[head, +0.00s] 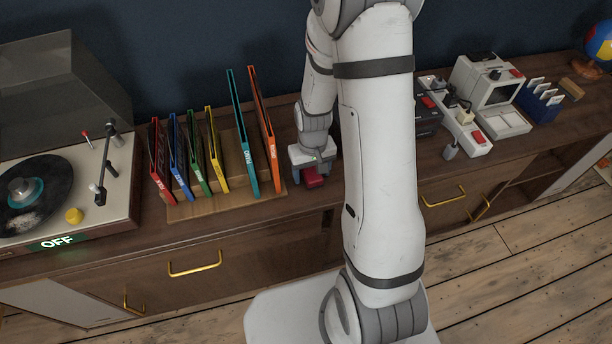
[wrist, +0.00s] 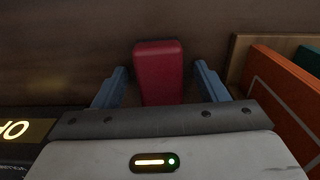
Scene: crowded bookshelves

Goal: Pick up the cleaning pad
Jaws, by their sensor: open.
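A small dark red block (wrist: 158,72), which looks like the cleaning pad, sits on the wooden cabinet top. In the head view the red pad (head: 315,178) shows just under my gripper (head: 312,166), partly hidden by it. In the wrist view my gripper (wrist: 160,68) is open, with one blue finger on each side of the pad. Gaps show between the pad and both fingers, so they look apart from it. The near end of the pad is hidden behind the gripper body.
A wooden rack (head: 240,206) of colored record sleeves stands close to the left, its orange sleeve (head: 264,125) nearest. A turntable (head: 60,185) is at the far left. A black device (head: 427,118) stands to the right, partly behind my arm. The cabinet's front edge is near.

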